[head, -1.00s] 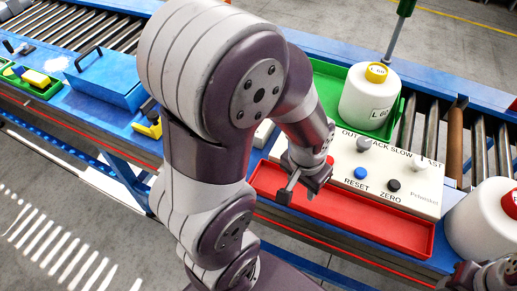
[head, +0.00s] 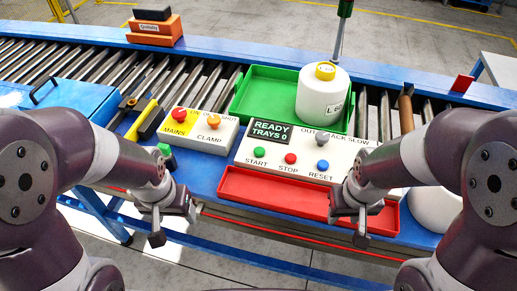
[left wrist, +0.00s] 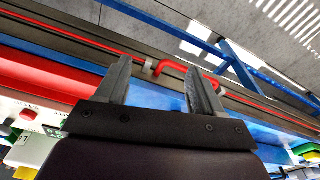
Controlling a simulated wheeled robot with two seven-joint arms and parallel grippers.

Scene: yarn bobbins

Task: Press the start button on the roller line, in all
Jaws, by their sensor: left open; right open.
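The control panel (head: 247,151) stands on the roller line's front. Its green START button (head: 259,152) is in plain view, left of the red STOP button (head: 290,158) and blue RESET button (head: 322,165). The display (head: 270,132) reads "READY TRAYS 0". My left gripper (head: 160,225) is open and empty, in front of the blue bench edge, left of and apart from the panel; its spread fingers show in the left wrist view (left wrist: 160,88). My right gripper (head: 358,222) is open in front of the red tray's right part. My right arm hides the panel's right end.
A red tray (head: 270,192) lies in front of the panel. A green tray (head: 250,98) holds a white bobbin (head: 312,100) behind it. A mains and clamp box (head: 208,142) is to the left. Another white bobbin (head: 432,210) is at right, partly hidden.

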